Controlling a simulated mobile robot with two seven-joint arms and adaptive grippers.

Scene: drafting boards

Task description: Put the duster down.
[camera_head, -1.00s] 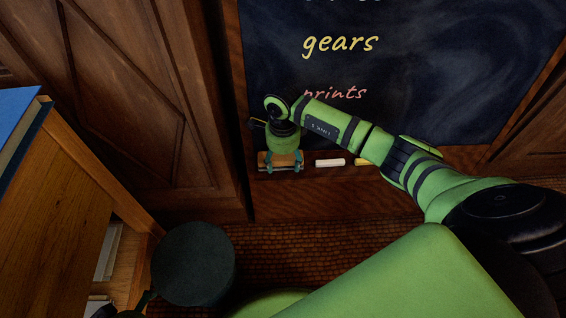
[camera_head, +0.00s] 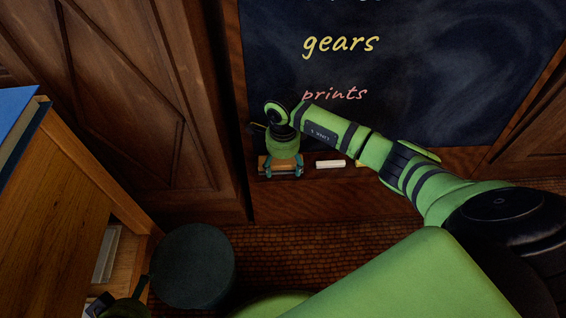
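The duster (camera_head: 281,166), a small block with a wooden-brown side, is at the left end of the chalk ledge (camera_head: 390,158) below the blackboard. My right gripper (camera_head: 283,170) points down over it with a finger near each end, shut on it. Whether the duster's underside touches the ledge is hard to tell. The gripper body hides part of its top. At the bottom left edge, a dark green piece (camera_head: 127,306) looks like part of my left gripper, cut off by the frame, its fingers not clear.
A white chalk stick (camera_head: 331,164) lies on the ledge just right of the duster; a yellow one (camera_head: 361,164) is partly behind my arm. The blackboard (camera_head: 440,70) rises behind. A dark round thing (camera_head: 193,266) and a wooden cabinet (camera_head: 50,215) stand lower left.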

